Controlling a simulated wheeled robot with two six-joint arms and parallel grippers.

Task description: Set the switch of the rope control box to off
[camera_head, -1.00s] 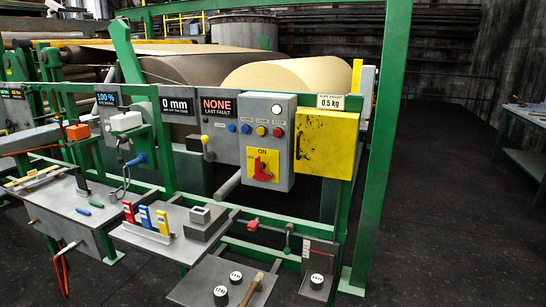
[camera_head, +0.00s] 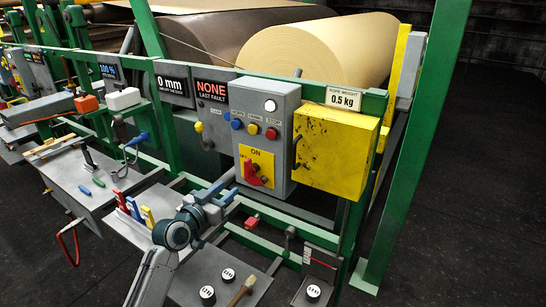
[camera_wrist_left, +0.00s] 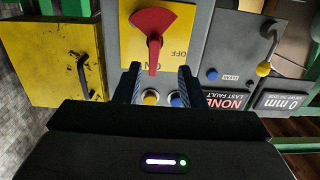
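The rope control box (camera_head: 292,109) is a grey box with a yellow plate (camera_head: 268,158) marked ON at the top and OFF at the left. Its red rotary switch (camera_head: 252,174) sits on that plate. In the upside-down left wrist view, the red switch (camera_wrist_left: 153,28) has its narrow handle pointing to the ON mark. My left gripper (camera_head: 232,192) is in front of the box, below and left of the switch. In the left wrist view its two fingers (camera_wrist_left: 160,78) are apart and empty, with the handle tip between them in the picture; contact cannot be told. My right gripper is not in view.
A yellow box (camera_head: 335,150) adjoins the control box on the right, and it shows in the left wrist view (camera_wrist_left: 55,60). Coloured buttons (camera_head: 254,129) sit above the switch. Green rails and a post (camera_head: 415,140) frame the area. Small tables (camera_head: 75,185) stand in front.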

